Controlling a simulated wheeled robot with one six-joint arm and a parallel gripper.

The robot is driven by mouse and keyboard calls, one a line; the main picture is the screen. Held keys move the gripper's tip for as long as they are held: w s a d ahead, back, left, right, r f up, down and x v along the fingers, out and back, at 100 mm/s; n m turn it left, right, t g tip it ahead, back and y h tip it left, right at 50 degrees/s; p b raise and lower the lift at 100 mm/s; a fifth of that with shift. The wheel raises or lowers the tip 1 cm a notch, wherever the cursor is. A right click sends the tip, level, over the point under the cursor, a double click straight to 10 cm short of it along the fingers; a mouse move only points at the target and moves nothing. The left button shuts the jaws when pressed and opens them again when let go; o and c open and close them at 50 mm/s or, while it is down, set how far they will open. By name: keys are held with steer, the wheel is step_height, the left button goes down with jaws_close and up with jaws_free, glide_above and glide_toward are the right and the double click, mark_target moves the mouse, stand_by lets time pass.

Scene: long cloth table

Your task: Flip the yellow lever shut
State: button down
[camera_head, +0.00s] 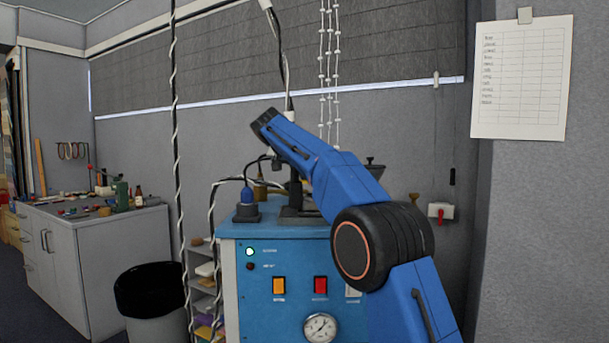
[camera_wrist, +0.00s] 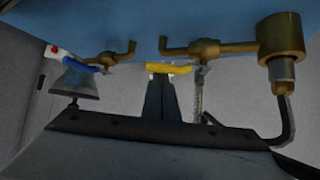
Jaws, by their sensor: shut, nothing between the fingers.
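The yellow lever (camera_wrist: 168,68) shows in the wrist view as a short bar near the top middle, beside a brass fitting with pipe stubs (camera_wrist: 205,48). My gripper (camera_wrist: 161,78) is shut and empty, its dark fingers together. The fingertips are right at the lever and overlap its lower edge in the picture; I cannot tell whether they touch it. In the head view the lever cannot be made out, and my gripper is not clearly visible there.
A blue cabinet (camera_head: 262,300) with switches and a gauge (camera_head: 320,327) stands behind my arm. In the wrist view, another brass fitting (camera_wrist: 108,57) and a blue handle (camera_wrist: 84,67) are left of the lever; a brass cylinder (camera_wrist: 281,38) is to the right.

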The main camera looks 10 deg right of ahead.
steer(key=a, duration=0.1)
steer(key=s+a+m+g+h, duration=0.1)
steer(key=s+a+m, duration=0.1)
steer(key=a, duration=0.1)
steer(key=shift+a, duration=0.1)
stand_by(0.8)
steer(key=shift+w, duration=0.1)
steer(key=shift+w+d, duration=0.2)
steer(key=shift+w, duration=0.45)
steer(key=v, duration=0.7)
steer(key=shift+a, duration=0.25)
steer(key=shift+r, duration=0.15)
